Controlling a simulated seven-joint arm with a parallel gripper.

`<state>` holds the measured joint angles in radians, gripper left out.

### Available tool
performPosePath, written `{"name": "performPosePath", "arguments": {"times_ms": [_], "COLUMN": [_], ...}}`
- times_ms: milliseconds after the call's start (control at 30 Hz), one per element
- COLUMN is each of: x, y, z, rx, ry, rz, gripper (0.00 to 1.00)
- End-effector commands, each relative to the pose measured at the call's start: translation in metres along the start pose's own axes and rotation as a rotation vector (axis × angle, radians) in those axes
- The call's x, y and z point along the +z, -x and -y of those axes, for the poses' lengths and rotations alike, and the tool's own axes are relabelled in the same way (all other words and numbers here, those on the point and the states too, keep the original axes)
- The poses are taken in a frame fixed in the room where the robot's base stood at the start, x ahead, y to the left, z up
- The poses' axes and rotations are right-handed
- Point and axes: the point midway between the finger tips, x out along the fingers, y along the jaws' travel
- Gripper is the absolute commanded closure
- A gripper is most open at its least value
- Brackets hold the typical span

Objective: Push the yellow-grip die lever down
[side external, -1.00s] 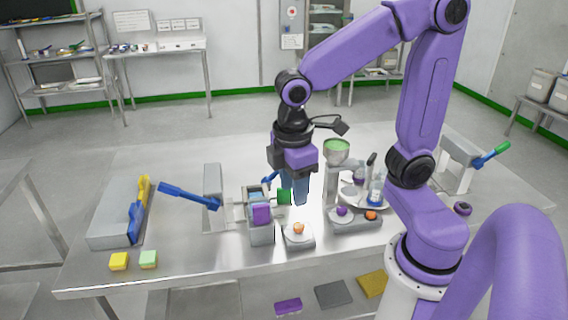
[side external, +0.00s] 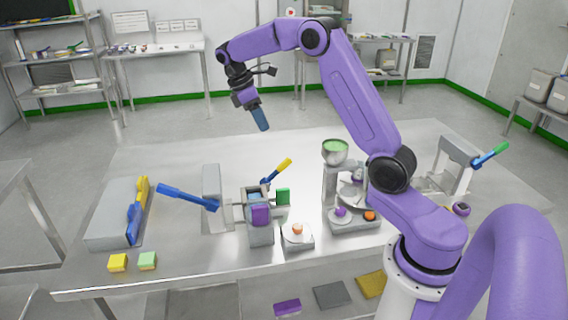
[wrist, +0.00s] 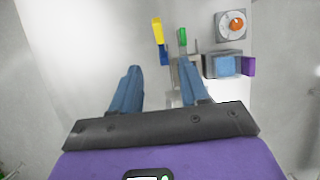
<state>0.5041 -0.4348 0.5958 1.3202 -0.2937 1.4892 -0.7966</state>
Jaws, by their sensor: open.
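The yellow-grip lever (side external: 277,171) has a blue shaft and a yellow end. It slants up to the right from the back of the small grey press (side external: 261,232) in the side view. In the wrist view its yellow grip (wrist: 157,30) shows ahead of my fingers, with the blue shaft below it. My gripper (side external: 262,122) is raised above the table's back part, up and left of the lever and apart from it. In the wrist view my gripper (wrist: 160,72) has its two blue fingers spread with nothing between them.
The table's back is clear.

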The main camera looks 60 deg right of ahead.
Motion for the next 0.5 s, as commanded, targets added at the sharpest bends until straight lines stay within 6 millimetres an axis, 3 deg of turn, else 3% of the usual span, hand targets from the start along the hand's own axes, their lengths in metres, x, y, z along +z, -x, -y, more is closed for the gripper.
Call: {"name": "performPosePath", "arguments": {"times_ms": [267,500], "x": [0.003,0.004], "y": [-0.021,-0.065], "z": [-0.004,-0.003], "rx": [-0.007,-0.007], "ry": [-0.003,-0.003], "rz": [0.007,0.007], "gripper": [0.55,0.55]}}
